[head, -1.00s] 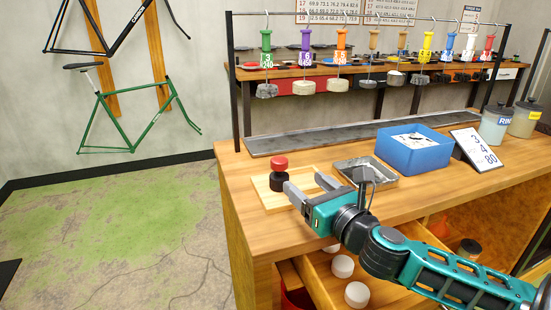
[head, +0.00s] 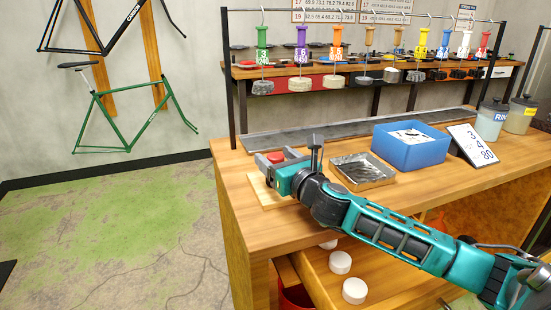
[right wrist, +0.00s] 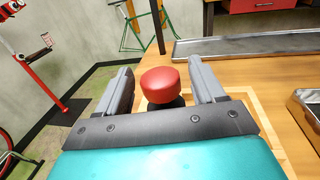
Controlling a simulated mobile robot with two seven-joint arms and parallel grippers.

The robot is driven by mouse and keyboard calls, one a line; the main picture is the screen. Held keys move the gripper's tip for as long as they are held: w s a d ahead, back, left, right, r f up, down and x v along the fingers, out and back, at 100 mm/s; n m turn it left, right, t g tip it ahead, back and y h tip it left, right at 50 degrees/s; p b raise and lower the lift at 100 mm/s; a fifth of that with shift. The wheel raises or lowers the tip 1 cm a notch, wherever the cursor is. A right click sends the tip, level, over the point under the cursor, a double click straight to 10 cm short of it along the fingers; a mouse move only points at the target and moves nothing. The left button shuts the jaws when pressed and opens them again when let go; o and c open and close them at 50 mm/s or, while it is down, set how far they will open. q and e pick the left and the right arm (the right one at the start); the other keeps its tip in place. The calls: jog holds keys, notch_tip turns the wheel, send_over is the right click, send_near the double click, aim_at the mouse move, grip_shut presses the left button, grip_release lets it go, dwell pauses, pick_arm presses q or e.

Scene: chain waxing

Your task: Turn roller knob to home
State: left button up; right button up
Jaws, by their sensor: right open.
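The roller knob (right wrist: 161,84) has a red cap on a dark base, standing on a light wooden board (head: 262,193) at the left end of the bench. In the head view the knob's red top (head: 276,157) is partly hidden by my right gripper (head: 276,161). In the right wrist view my right gripper (right wrist: 160,85) is open, with one grey finger on each side of the knob. Gaps show between fingers and cap, so contact is not visible. The knob's lower part is mostly hidden by the gripper body. My left gripper is not in view.
A metal tray (head: 362,171) and a blue box (head: 411,146) stand right of the board. A number card (head: 472,145) and lidded jars (head: 491,120) are farther right. Coloured hanging handles (head: 301,50) line the rack behind. An open drawer with white pucks (head: 340,262) is below.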

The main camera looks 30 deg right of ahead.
jog(key=shift+w, duration=0.3)
